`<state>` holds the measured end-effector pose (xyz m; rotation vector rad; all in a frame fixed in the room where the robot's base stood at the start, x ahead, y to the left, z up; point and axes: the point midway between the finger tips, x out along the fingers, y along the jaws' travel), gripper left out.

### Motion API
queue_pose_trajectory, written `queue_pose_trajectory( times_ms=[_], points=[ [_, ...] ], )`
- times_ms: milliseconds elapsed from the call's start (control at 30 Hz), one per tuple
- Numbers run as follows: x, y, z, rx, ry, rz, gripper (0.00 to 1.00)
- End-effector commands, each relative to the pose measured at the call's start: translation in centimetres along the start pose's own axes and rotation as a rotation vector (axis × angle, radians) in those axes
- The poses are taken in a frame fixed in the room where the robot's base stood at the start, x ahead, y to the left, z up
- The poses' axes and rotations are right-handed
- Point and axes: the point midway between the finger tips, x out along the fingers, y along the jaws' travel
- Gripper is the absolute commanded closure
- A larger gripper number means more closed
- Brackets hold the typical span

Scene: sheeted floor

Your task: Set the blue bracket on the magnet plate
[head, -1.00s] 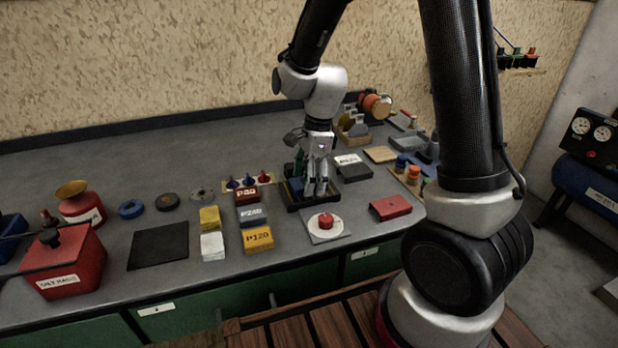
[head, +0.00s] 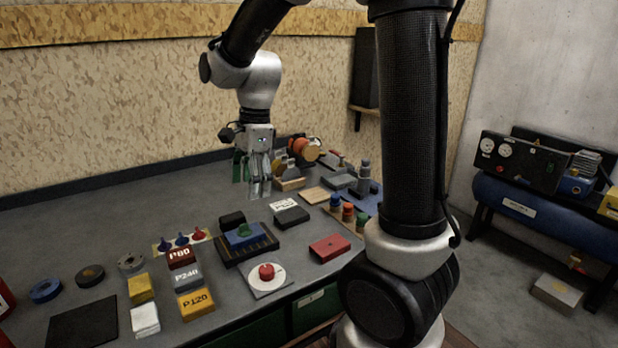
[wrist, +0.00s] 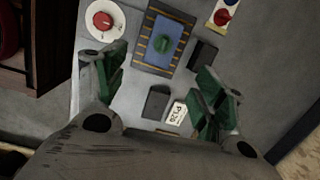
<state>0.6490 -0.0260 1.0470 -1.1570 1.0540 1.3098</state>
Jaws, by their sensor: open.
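The blue bracket (head: 236,241) lies on a dark plate with yellowish stripes (head: 262,248), which I take to be the magnet plate. A small green piece (head: 244,230) stands on the bracket. In the wrist view, the bracket (wrist: 178,46) lies flat within the plate's edges (wrist: 139,46), with the green piece (wrist: 162,44) near its middle. My gripper (head: 256,186) is raised behind the plate, apart from the bracket. Its green-padded fingers are spread wide and empty in the wrist view (wrist: 160,95).
A black block (head: 231,219) stands just behind the plate. A red button on a white disc (head: 267,272) is in front. A labelled dark box (head: 290,216) and a red box (head: 329,248) are to the right. Sanding blocks (head: 187,278) are on the left.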

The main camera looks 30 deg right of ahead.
Motion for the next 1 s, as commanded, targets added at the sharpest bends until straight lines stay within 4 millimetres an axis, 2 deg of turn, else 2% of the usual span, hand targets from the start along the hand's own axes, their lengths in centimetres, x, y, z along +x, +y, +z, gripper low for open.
queue_pose_trajectory(
  times_ms=[67, 167, 300, 400, 500, 600, 700, 1000],
  points=[
    [-1.9, 1.5, -1.1, -0.121, 0.009, -0.039, 0.3],
    [-4.8, 4.8, -3.1, -0.383, 0.046, -0.1, 0.3],
    [-7.9, 10.5, -6.1, -0.818, 0.151, -0.166, 0.3],
    [-9.0, 14.2, -7.7, -1.091, 0.241, -0.183, 0.3],
    [-9.3, 17.0, -8.8, -1.301, 0.32, -0.179, 0.3],
    [-9.3, 18.6, -9.4, -1.434, 0.372, -0.166, 0.3],
    [-9.3, 19.3, -9.7, -1.497, 0.396, -0.156, 0.3],
    [-9.3, 19.4, -9.7, -1.509, 0.399, -0.154, 0.3]
  ],
)
